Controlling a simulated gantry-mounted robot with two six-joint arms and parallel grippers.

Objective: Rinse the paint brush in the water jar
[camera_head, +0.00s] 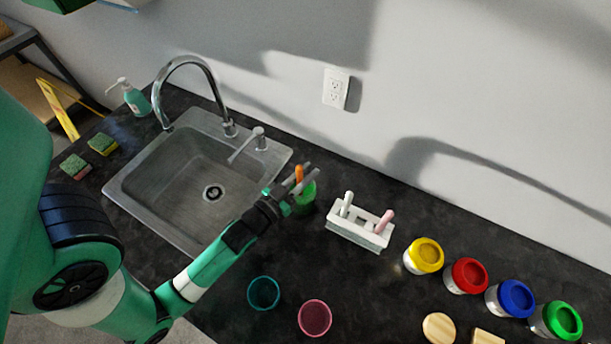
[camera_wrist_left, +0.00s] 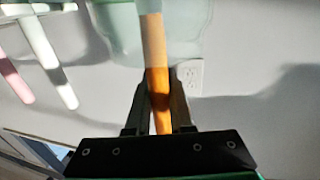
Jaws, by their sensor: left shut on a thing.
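My left gripper (camera_head: 298,184) is shut on the paint brush (camera_head: 299,173), whose orange handle stands roughly upright between the fingers. In the left wrist view the brush (camera_wrist_left: 155,75) runs from the fingers (camera_wrist_left: 160,115) to a pale green, see-through jar (camera_wrist_left: 115,35). In the head view a green jar (camera_head: 306,203) stands on the counter right beside the fingers, partly hidden by them. The brush's lower end is hidden in the head view; I cannot tell how deep in the jar it is. My right gripper is not in view.
A white holder (camera_head: 350,237) with a white and a pink-handled tool stands right of the jar. The sink (camera_head: 150,190) lies left. A teal cup (camera_head: 263,293) and a pink cup (camera_head: 314,318) stand in front. Several paint pots, including a yellow one (camera_head: 425,254), line the right.

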